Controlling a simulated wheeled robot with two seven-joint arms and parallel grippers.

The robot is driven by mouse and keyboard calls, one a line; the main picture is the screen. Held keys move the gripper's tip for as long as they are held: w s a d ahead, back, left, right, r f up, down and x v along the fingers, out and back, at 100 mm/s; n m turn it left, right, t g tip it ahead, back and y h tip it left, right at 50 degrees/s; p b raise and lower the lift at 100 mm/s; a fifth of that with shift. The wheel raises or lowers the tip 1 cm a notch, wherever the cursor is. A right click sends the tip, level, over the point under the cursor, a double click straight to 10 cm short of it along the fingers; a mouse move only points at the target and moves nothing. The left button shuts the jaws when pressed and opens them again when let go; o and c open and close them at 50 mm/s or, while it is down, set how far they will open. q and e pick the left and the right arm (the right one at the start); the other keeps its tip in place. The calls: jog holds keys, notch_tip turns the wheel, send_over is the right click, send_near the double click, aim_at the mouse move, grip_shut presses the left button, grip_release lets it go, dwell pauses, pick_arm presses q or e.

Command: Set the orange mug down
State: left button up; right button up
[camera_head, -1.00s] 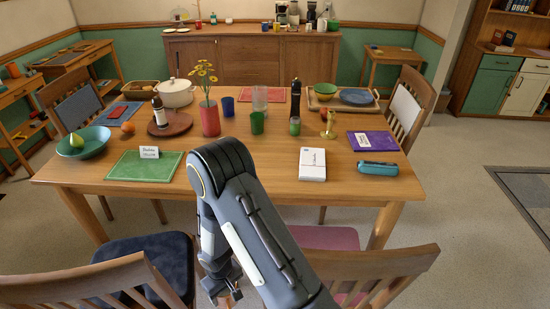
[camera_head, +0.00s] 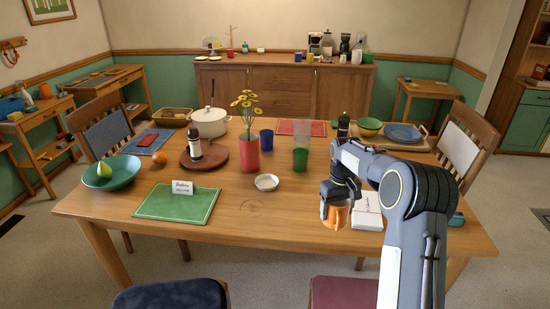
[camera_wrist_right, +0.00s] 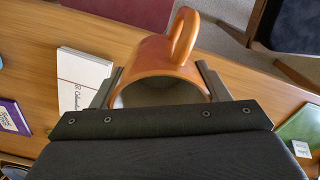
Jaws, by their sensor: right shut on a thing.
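The orange mug (camera_head: 335,215) is between the fingers of my right gripper (camera_head: 338,196), near the front edge of the wooden table (camera_head: 270,222). In the right wrist view the orange mug (camera_wrist_right: 164,62) sits between the two grey fingers (camera_wrist_right: 158,90), with its handle pointing toward the top of the picture. My right gripper is shut on it. Whether the mug's base touches the table cannot be told. My left gripper is not in view.
A white box or book (camera_head: 367,211) lies just right of the mug. A small white bowl (camera_head: 266,182) and a green placemat (camera_head: 178,204) with a card lie to the left. The tabletop between placemat and mug is clear.

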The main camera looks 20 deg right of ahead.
jog(key=shift+w+d+r, duration=0.25)
jog(key=shift+d+r, duration=0.6)
jog(key=shift+r, duration=0.3)
jog(key=w+a+f+p, duration=0.1)
jog(key=w+a+f, duration=0.1)
jog(key=w+f, duration=0.1)
jog(key=w+a+f+p, duration=0.1)
jog(key=w+a+f, duration=0.1)
jog(key=w+a, duration=0.1)
jog(key=w+a+f+p, duration=0.1)
jog(key=w+a+f, duration=0.2)
jog(key=w, duration=0.1)
jog(key=shift+f, duration=0.35)
jog(key=shift+w+a+f, duration=0.25)
jog(key=shift+w+f, duration=0.05)
jog(key=shift+f, duration=0.1)
notch_tip(320, 180, down, 3)
jog(key=shift+f+p, duration=0.1)
jog(key=shift+p, duration=0.3)
jog(key=shift+w, duration=0.1)
jog(key=shift+f, duration=0.2)
jog(key=o, duration=1.2)
jog(key=shift+c, duration=0.2)
